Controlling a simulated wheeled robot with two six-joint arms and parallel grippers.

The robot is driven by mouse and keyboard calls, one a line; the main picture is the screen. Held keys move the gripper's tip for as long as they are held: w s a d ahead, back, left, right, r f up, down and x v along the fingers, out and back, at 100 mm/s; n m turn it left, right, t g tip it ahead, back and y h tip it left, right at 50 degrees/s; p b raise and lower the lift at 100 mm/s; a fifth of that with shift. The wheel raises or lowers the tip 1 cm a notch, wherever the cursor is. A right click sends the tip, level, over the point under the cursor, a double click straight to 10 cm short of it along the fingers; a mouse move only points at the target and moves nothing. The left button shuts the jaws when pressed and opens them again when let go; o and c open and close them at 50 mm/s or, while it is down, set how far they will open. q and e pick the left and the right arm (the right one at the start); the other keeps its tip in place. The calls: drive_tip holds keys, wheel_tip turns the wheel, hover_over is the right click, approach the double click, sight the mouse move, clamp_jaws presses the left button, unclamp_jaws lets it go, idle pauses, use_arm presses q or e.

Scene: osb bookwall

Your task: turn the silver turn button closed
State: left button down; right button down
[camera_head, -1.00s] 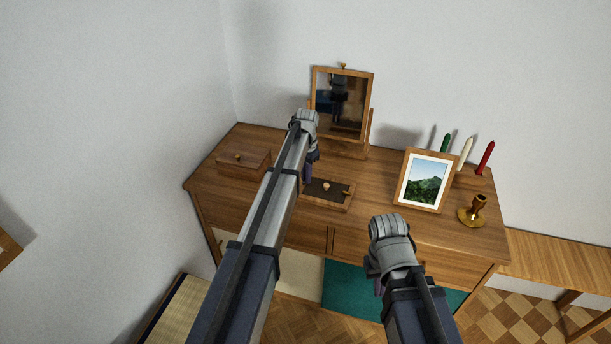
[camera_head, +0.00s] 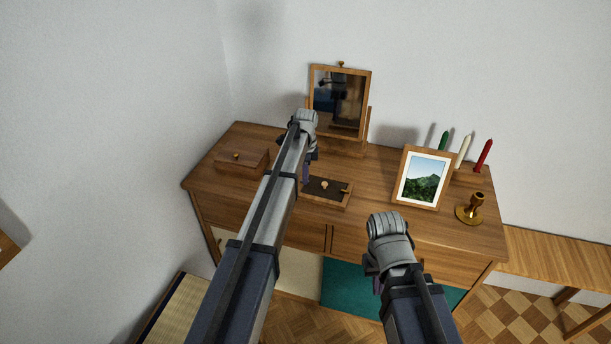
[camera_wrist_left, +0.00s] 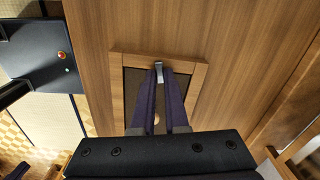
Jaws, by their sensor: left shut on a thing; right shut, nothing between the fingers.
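The silver turn button (camera_wrist_left: 159,73) shows in the left wrist view as a small metal piece at the edge of a wood-framed dark panel (camera_wrist_left: 133,88). My left gripper (camera_wrist_left: 159,72) is shut on it, with its purple fingertips on either side. In the head view the same panel (camera_head: 316,188) lies on the dresser top, and my left gripper (camera_head: 306,174) reaches down to its left end. The silver button is hidden there. A pale round knob (camera_head: 324,184) sits on the panel. My right gripper (camera_head: 376,285) is shut and empty in front of the dresser.
On the dresser (camera_head: 395,225) stand a tilting mirror (camera_head: 340,100), a picture frame (camera_head: 423,178), a brass candle holder (camera_head: 471,209) and a lidded wooden box (camera_head: 240,159). Green, white and red candles (camera_head: 484,155) stand at the back right.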

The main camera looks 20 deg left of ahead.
use_arm(q)
drive_tip(key=shift+s+m, duration=0.15)
drive_tip(key=shift+m, duration=1.25)
drive_tip(key=c, duration=0.9)
unclamp_jaws()
drive_tip(key=shift+r, duration=0.1)
wheel_tip(320, 180, up, 8)
drive_tip(key=p, duration=0.7)
drive_tip(key=shift+f+p, duration=0.2)
drive_tip(key=shift+p, duration=0.2)
